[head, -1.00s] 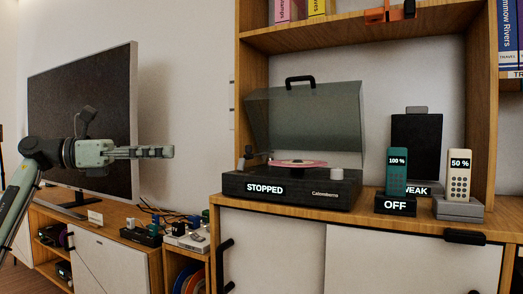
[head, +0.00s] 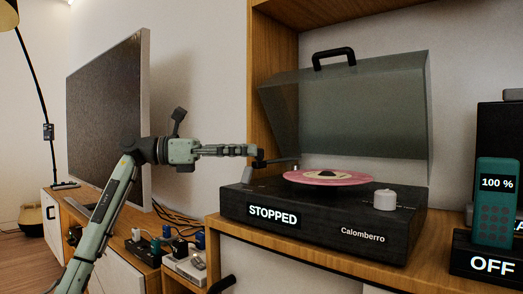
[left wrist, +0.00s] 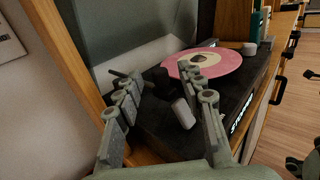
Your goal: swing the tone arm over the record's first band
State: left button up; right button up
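The record player (head: 330,222) has its smoky lid (head: 365,110) raised; its label reads STOPPED. A pink record (head: 328,178) lies flat on it. Contact cannot be told.
The raised lid and the wooden shelf side (head: 271,90) stand close behind my left gripper. A TV (head: 105,105) is at the left. A white knob (head: 385,199) sits at the deck's right front. A teal handset (head: 494,205) stands farther right.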

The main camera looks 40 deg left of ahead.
aim_at(259, 150)
pick_arm(q)
jog(key=shift+x, duration=1.8)
grip_shut()
